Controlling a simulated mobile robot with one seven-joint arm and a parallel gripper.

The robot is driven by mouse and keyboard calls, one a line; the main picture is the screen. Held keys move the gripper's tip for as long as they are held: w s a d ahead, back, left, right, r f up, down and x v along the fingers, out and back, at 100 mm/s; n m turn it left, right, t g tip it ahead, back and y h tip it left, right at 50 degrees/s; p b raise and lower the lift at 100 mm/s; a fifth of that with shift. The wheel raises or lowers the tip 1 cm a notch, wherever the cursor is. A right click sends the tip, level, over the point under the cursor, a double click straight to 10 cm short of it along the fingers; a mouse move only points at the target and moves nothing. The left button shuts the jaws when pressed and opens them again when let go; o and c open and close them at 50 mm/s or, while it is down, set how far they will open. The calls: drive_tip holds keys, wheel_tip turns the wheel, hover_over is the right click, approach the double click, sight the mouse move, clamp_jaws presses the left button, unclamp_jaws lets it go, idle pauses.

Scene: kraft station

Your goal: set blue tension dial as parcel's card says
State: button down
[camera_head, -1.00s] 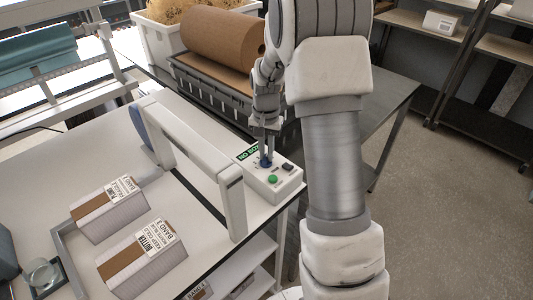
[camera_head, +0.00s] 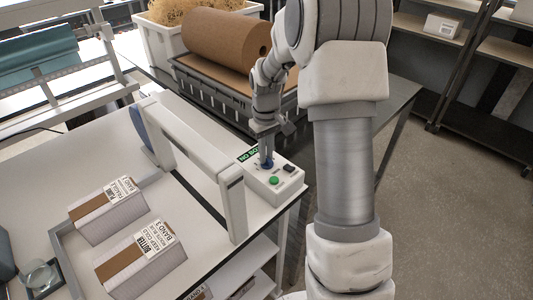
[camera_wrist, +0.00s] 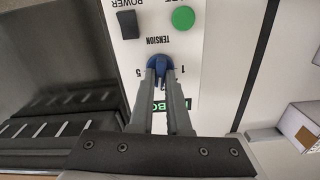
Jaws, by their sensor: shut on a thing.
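The blue tension dial (camera_wrist: 158,62) is on the white control box (camera_head: 290,190). In the wrist view it sits between the printed marks 1 and 5, below the word TENSION. My gripper (camera_wrist: 160,76) is shut on the dial, fingers on either side of its grip. In the head view the gripper (camera_head: 266,158) reaches down onto the dial from above; fingers partly cover it. Two parcels lie on the table at left, the nearer parcel (camera_head: 160,270) and the farther parcel (camera_head: 103,225).
A green button (camera_head: 274,180) and a dark power switch (camera_head: 289,168) are close to the dial. A white arch (camera_head: 205,160) stands left of the box. A brown paper roll (camera_head: 225,40) lies behind. A glass disc (camera_head: 40,275) is at the lower left.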

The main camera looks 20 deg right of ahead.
drive_tip(key=shift+n, duration=0.9)
drive_tip(key=c, duration=0.9)
unclamp_jaws()
drive_tip(key=shift+r, duration=0.1)
wheel_tip(320, 180, up, 17)
drive_tip(key=shift+r, duration=0.15)
